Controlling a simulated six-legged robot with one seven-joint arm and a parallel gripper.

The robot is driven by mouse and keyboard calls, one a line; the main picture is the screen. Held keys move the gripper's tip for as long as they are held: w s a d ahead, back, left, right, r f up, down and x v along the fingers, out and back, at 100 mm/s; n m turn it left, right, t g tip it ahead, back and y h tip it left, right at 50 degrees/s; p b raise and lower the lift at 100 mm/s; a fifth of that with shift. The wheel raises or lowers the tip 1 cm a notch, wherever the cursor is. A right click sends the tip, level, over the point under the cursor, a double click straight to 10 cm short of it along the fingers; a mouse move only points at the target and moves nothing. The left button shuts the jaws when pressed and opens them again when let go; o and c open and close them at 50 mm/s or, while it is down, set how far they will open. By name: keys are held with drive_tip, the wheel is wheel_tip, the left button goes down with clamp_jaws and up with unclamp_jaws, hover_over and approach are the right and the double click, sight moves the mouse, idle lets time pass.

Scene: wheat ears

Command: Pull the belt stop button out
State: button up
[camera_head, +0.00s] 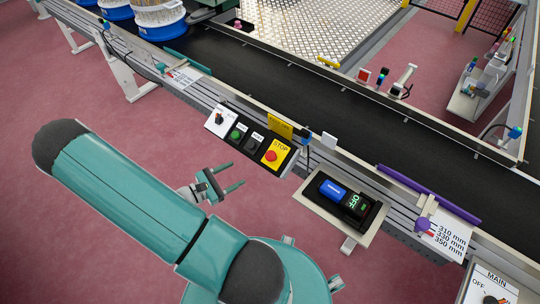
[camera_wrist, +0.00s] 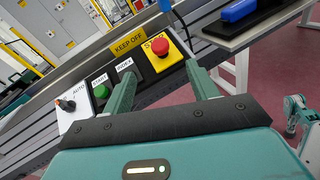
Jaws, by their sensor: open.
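The belt stop button is a red mushroom knob (camera_head: 270,156) on a yellow STOP plate, at the right end of a tilted black control panel (camera_head: 258,133) on the belt's side rail. In the wrist view the red knob (camera_wrist: 159,46) shows ahead, between the two finger lines and beyond the tips. My gripper (camera_head: 233,175) is open and empty, apart from the panel, to the left of and slightly below the button in the head view. Its two teal fingers (camera_wrist: 160,82) also show in the wrist view. Whether the button is pressed in cannot be told.
On the same panel are a green START button (camera_head: 235,135), a black INDEX button (camera_head: 254,145) and an AUTO selector (camera_head: 219,118). A yellow KEEP OFF sign (camera_head: 281,128) stands behind. A shelf (camera_head: 334,222) holds a black device reading OFF. Open pink floor lies in front.

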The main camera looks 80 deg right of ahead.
sight(268, 157)
drive_tip(key=shift+n+h, duration=0.7)
drive_tip(key=shift+n, duration=0.1)
drive_tip(key=x, duration=0.5)
drive_tip(key=f+x, duration=0.1)
drive_tip(key=x, duration=0.4)
drive_tip(key=f+x, duration=0.1)
drive_tip(key=x, duration=0.5)
drive_tip(key=shift+s+f, duration=0.1)
drive_tip(key=shift+f, duration=0.15)
